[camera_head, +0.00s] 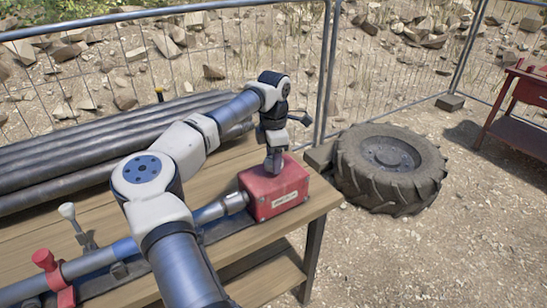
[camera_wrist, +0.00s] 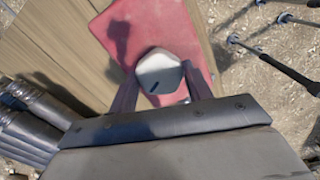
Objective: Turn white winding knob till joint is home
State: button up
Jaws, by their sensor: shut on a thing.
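The white winding knob (camera_wrist: 160,72) shows in the wrist view between my two fingers, with a short dark mark on its top. My gripper (camera_wrist: 162,92) is shut on it from above. The knob sits over a red box (camera_wrist: 120,30), which also shows in the head view (camera_head: 285,190) on the bench's right part. In the head view my gripper (camera_head: 273,165) is over the box top and hides most of the knob. A metal pipe joint (camera_head: 222,207) meets the box's left side. Whether it is fully seated, I cannot tell.
A red clamp (camera_head: 50,275) and a pale-topped lever (camera_head: 70,213) stand on the wooden bench (camera_head: 210,165) at left. Dark pipes (camera_head: 90,145) lie behind. A tyre (camera_head: 388,165) and mesh fence (camera_head: 300,70) stand beyond. Bare bench top lies near the box.

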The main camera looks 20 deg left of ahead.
jog(key=m, duration=0.7)
jog(key=m+p, duration=0.1)
jog(key=m, duration=0.5)
jog(key=shift+m, duration=0.4)
dwell(0.3)
jog(key=o, duration=1)
jog(key=shift+c, duration=0.2)
notch_tip(320, 180, up, 14)
jog(key=b, duration=0.2)
jog(key=shift+b, duration=0.4)
